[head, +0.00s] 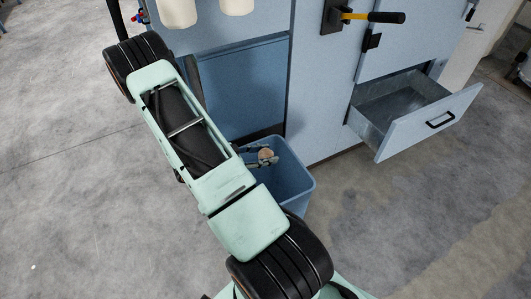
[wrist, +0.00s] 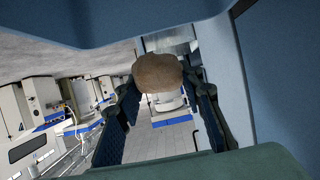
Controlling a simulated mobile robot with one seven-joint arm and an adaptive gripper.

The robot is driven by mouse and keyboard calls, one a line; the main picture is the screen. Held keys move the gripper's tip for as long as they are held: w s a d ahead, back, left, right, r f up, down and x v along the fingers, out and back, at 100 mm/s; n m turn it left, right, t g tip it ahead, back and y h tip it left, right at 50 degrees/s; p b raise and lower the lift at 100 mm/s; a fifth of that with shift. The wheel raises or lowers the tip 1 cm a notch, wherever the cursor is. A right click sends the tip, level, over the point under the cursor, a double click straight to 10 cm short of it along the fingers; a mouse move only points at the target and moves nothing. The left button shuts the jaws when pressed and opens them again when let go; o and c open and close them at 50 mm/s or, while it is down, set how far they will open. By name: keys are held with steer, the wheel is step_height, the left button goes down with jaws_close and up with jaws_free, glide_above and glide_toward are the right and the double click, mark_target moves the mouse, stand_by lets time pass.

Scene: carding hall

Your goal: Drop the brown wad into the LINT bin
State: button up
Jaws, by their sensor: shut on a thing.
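The brown wad (head: 266,154) is a small rounded lump held at the fingertips of my gripper (head: 262,157). In the wrist view the wad (wrist: 158,72) sits between the two dark fingers of my gripper (wrist: 160,88), which are shut on it. A blue open-topped bin (head: 297,182) stands on the floor against the machine. In the head view the gripper and wad appear over the bin's mouth. Whether they are above or below its rim is hard to tell. No LINT label is readable, and my arm hides the bin's left part.
A blue machine cabinet (head: 321,90) stands behind the bin. An open metal drawer (head: 417,128) juts out at the right. A yellow-and-black handle (head: 372,17) sticks out above. White cylinders (head: 177,11) hang at the top. The concrete floor (head: 75,200) is clear at left.

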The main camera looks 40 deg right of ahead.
step_height(320, 180, down, 2)
steer(key=shift+f+b, duration=0.2)
steer(key=shift+b, duration=0.45)
steer(key=o, duration=1)
steer(key=shift+a+r, duration=0.1)
steer(key=v, duration=1.1)
steer(key=shift+w+a+r, duration=0.15)
steer(key=shift+a+r, duration=0.05)
steer(key=shift+a, duration=0.15)
